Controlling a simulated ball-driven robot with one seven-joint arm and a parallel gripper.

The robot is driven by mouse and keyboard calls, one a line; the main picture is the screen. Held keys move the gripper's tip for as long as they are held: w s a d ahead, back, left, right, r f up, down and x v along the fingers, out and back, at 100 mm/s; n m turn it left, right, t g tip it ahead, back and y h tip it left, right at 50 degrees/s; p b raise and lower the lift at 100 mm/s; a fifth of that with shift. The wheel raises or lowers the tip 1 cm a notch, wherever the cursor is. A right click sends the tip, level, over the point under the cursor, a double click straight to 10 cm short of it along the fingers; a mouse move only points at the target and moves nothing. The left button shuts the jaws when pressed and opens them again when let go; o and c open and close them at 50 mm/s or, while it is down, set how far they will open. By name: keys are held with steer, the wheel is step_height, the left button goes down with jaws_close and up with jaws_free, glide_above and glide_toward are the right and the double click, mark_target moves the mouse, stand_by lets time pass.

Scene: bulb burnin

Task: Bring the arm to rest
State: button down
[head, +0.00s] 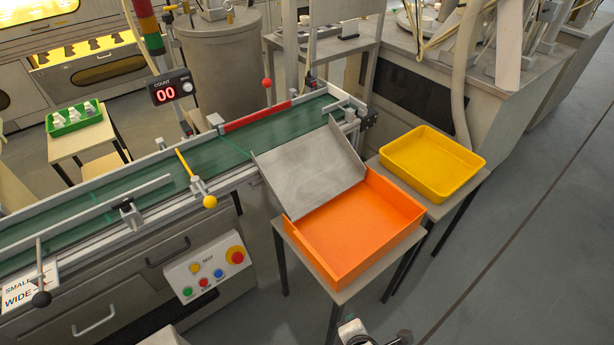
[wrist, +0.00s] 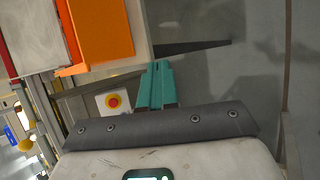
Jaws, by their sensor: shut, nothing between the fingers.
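My gripper (wrist: 157,70) shows in the wrist view as two teal fingers close together, shut and empty. In that view it points toward the side of the conveyor bench, below the orange tray (wrist: 106,30), and touches nothing that I can see. In the head view the fingers are not visible. Only a small white and black part shows at the bottom edge, in front of the orange tray (head: 345,262); I cannot tell whether it belongs to my arm.
A green conveyor (head: 150,175) runs along the bench, with a metal chute (head: 310,172) sloping into the empty orange tray. An empty yellow tray (head: 430,165) stands on a stand to its right. A button panel (head: 208,272) is on the bench front. Open floor (head: 540,250) lies right.

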steer(key=s+d+r+m+g+h+p, duration=0.1)
steer(key=s+d+r+m+g, duration=0.1)
steer(key=s+d+m, duration=0.3)
steer(key=s+d+r+m+g+p, duration=0.1)
steer(key=s+d+r+m, duration=0.1)
steer(key=d+m, duration=0.5)
steer(key=s+d+r+m+g+p, duration=0.1)
steer(key=s+d+r+m+g, duration=0.1)
steer(key=s+m, duration=0.4)
steer(key=s+d+r+m+g+y, duration=0.1)
steer(key=s+d+r+m+g, duration=0.1)
steer(key=s+r+m, duration=0.2)
steer(key=shift+s+d+r+m+p, duration=0.35)
steer(key=shift+s+d+m, duration=0.05)
steer(key=shift+s+m, duration=0.65)
steer(key=c, duration=1.8)
jaws_free()
